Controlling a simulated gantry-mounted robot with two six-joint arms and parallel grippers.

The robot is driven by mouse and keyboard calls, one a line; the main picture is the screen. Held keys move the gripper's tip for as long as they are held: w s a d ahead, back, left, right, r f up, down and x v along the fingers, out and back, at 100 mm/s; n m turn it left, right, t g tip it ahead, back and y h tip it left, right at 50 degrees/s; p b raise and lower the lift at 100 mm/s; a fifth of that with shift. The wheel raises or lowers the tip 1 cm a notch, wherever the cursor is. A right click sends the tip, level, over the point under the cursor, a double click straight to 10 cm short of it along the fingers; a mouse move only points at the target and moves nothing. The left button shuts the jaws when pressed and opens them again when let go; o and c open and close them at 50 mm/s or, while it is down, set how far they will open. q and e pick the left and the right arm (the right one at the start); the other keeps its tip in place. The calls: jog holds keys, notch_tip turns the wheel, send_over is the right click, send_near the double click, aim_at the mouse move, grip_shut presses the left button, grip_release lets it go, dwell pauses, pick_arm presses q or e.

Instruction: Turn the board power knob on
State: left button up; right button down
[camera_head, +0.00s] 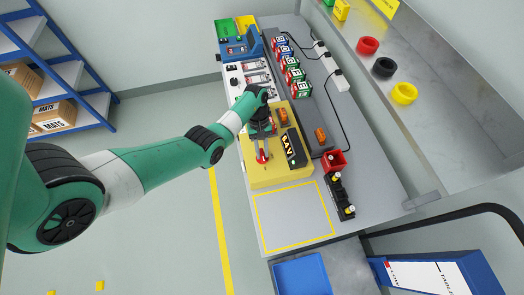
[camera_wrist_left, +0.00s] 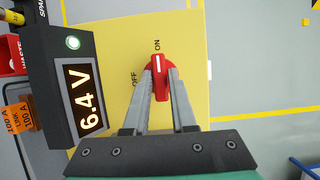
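The yellow board (camera_head: 280,178) lies on the bench. Its red power knob (camera_head: 262,158) also shows in the left wrist view (camera_wrist_left: 160,84), between the printed words OFF and ON. The knob's white mark points toward ON. My left gripper (camera_head: 262,150) is over the board, its two fingers (camera_wrist_left: 161,80) on either side of the knob and apparently touching it. My right gripper is not in view.
Orange fuses marked 100 A (camera_wrist_left: 18,118) are beside the meter. A red bin (camera_head: 334,161) and a black rack (camera_head: 342,198) stand to the right of the board. A yellow-outlined area (camera_head: 293,216) in front is empty. Several labelled blocks (camera_head: 291,69) line the back.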

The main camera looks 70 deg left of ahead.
pick_arm(q)
jog(key=o, duration=0.3)
jog(key=shift+o, duration=0.2)
jog(key=p+v, duration=0.3)
jog(key=v, duration=0.8)
jog(key=shift+r, duration=0.25)
jog(key=shift+a, duration=0.15)
